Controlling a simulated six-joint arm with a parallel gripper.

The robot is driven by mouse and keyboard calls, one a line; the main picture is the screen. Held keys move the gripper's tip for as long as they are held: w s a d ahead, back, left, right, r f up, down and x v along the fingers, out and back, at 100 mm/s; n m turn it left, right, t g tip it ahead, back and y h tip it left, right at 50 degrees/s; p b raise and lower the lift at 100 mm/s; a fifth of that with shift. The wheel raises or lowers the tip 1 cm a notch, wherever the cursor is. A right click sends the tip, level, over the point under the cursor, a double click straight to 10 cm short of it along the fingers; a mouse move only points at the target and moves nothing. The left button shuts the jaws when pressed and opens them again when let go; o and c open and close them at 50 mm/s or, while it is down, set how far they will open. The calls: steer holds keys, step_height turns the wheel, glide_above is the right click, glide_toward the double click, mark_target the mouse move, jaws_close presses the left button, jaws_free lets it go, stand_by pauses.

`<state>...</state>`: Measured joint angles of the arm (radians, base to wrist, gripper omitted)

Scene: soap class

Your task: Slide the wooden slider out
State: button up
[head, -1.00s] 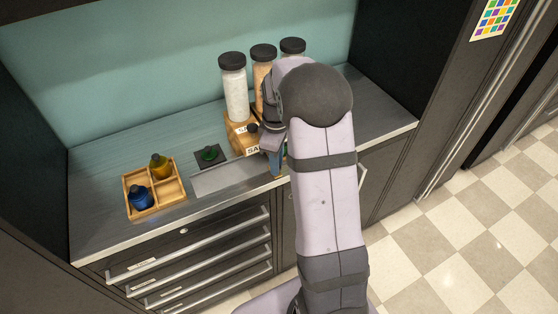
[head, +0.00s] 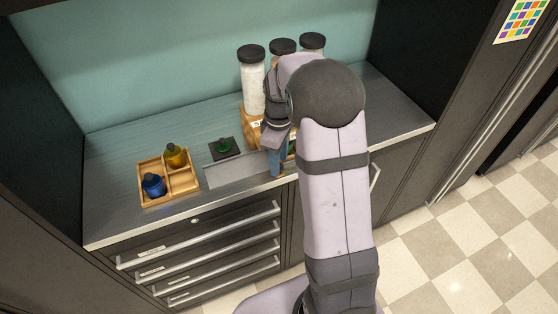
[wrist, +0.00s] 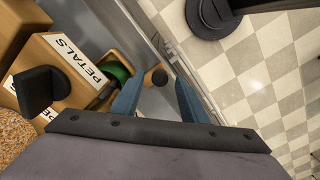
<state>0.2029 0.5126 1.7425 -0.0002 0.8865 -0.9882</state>
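The wooden dispenser (wrist: 75,40) carries a white "PETALS" label in the wrist view; in the head view it is mostly hidden behind my gripper (head: 276,165). A green piece (wrist: 118,72) sits in an opening at the dispenser's lower edge. A small round brown knob (wrist: 158,76) on a dark stem shows beside it, probably on the wooden slider, whose body I cannot make out. My gripper (wrist: 157,97) is open, with its blue fingers apart. The knob appears ahead of the gap, nearer the left finger; I cannot tell whether they touch.
Jars with black lids (head: 251,80) stand on the dispenser. A green item (head: 224,145) sits on a dark square pad. The counter's front edge (head: 210,206) runs below.

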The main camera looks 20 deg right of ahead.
steer(key=shift+r+b, duration=0.85)
steer(key=shift+r, duration=2.55)
